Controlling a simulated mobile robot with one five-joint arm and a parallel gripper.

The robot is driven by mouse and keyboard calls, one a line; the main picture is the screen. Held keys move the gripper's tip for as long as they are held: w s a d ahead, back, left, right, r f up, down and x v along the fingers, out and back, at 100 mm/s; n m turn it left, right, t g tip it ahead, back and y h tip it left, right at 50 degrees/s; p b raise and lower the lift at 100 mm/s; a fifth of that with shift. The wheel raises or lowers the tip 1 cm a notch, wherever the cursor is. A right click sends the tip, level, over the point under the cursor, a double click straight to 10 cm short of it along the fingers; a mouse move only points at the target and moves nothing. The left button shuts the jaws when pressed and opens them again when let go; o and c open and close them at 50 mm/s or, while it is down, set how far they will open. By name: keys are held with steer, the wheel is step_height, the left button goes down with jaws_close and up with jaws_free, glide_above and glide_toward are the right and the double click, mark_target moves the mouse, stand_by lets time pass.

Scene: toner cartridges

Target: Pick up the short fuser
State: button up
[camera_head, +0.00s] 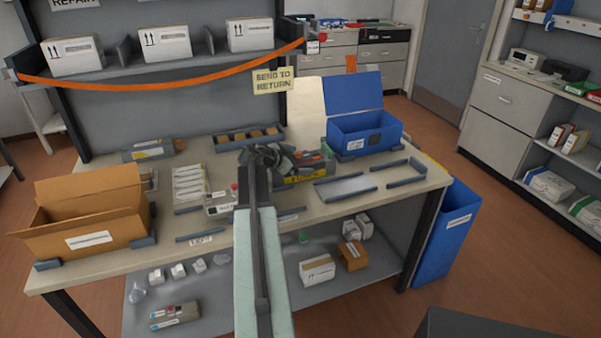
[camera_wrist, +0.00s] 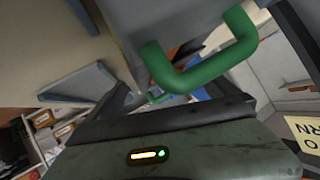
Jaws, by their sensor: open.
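A grey unit with a yellow label (camera_head: 307,170), apparently a fuser, lies on the bench beside my gripper (camera_head: 268,157). In the wrist view, a green handle (camera_wrist: 207,75) on a grey body (camera_wrist: 183,25) is close in front of my gripper (camera_wrist: 180,92). This looks like the same unit; I cannot tell whether it is the short one. My gripper is open, with its dark fingers spread to either side of the handle. Contact cannot be made out. A similar grey unit with an orange label (camera_head: 153,150) lies at the back left of the bench.
An open cardboard box (camera_head: 85,240) stands on the left, and an open blue box (camera_head: 365,140) at the back right. A grey cartridge-like unit (camera_head: 174,316) is on the lower shelf. A blue bin (camera_head: 445,240) stands beside the bench.

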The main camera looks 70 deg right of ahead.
mark_target(300, 163)
steer(key=shift+s+d, duration=0.1)
steer(key=c, duration=2.2)
steer(key=shift+o, duration=0.2)
steer(key=shift+r, duration=0.1)
step_height(300, 163, up, 10)
steer(key=p, duration=1)
jaws_close()
